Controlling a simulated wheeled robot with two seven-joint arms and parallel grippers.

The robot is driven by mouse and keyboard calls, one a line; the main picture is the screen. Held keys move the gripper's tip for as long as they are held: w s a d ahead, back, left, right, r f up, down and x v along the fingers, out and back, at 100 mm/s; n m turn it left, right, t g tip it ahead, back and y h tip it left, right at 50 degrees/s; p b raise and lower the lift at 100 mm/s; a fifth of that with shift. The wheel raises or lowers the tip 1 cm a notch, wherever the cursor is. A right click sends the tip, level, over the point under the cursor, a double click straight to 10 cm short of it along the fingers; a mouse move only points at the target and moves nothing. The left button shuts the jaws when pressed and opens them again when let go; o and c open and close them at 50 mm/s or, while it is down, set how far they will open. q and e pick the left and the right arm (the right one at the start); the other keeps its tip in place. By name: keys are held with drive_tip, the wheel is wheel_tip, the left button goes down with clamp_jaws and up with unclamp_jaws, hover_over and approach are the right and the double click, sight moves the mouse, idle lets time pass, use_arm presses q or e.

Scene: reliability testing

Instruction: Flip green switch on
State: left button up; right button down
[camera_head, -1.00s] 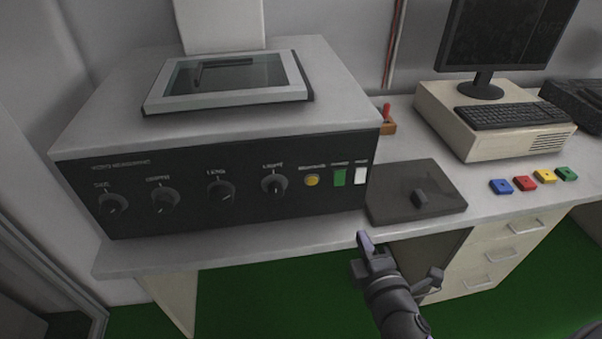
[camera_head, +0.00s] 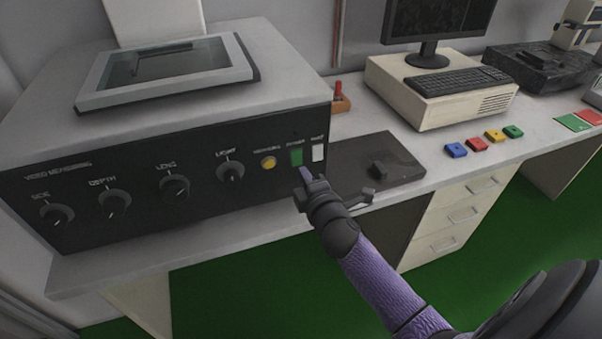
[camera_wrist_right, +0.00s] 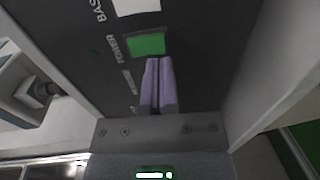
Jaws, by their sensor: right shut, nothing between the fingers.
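The green switch (camera_head: 296,157) is on the right part of the black front panel (camera_head: 205,195) of the video measuring machine, between a yellow button (camera_head: 268,162) and a white switch (camera_head: 318,152). It also shows in the right wrist view (camera_wrist_right: 148,44). My right gripper (camera_head: 305,175) is shut and empty, just below and in front of the green switch. In the wrist view its fingertips (camera_wrist_right: 159,62) reach the lower edge of the switch; I cannot tell whether they touch it. My left gripper is not in view.
Several black knobs (camera_head: 174,188) line the panel to the left. A dark pad (camera_head: 370,160) with a mouse lies to the right. Beyond are a computer (camera_head: 440,90) and several coloured blocks (camera_head: 478,144). The table edge runs below the panel.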

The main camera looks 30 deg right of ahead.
sight(297, 158)
drive_tip(key=shift+x, duration=1.05)
drive_tip(key=shift+w, duration=0.2)
drive_tip(key=shift+f+b, duration=0.2)
drive_tip(key=shift+b, duration=0.45)
drive_tip(key=shift+w+d+b, duration=0.1)
drive_tip(key=shift+b, duration=0.25)
drive_tip(key=shift+r, duration=0.15)
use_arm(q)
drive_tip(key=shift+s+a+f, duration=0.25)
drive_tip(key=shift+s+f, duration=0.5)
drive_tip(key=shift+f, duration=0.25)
